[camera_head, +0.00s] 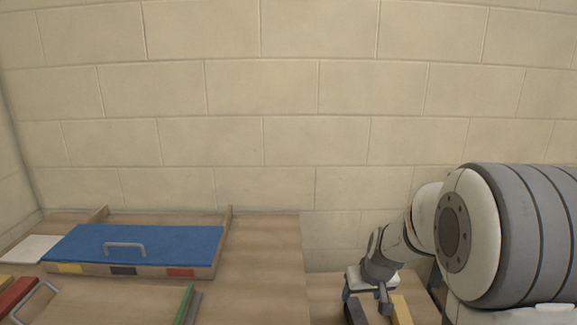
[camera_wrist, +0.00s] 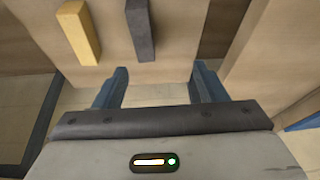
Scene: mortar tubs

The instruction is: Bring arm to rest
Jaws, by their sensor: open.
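My gripper (camera_head: 366,300) is at the lower right in the head view, at the end of my bent arm, pointing down over a wooden surface. In the wrist view my gripper (camera_wrist: 160,82) shows two blue fingers spread apart with nothing between them. A dark grey bar (camera_wrist: 140,30) and a yellow bar (camera_wrist: 78,32) lie on the wood beyond the fingertips, apart from them. In the head view the dark bar (camera_head: 355,311) and the yellow bar (camera_head: 401,311) show just below my gripper, partly cut off by the frame.
A blue lid (camera_head: 135,243) with a grey handle covers a wooden box with yellow, dark and red patches, at left. A white slab (camera_head: 30,248), a red block (camera_head: 16,296) and a green strip (camera_head: 186,304) are nearby. The wooden top (camera_head: 265,265) is bare right of the box. A block wall stands behind.

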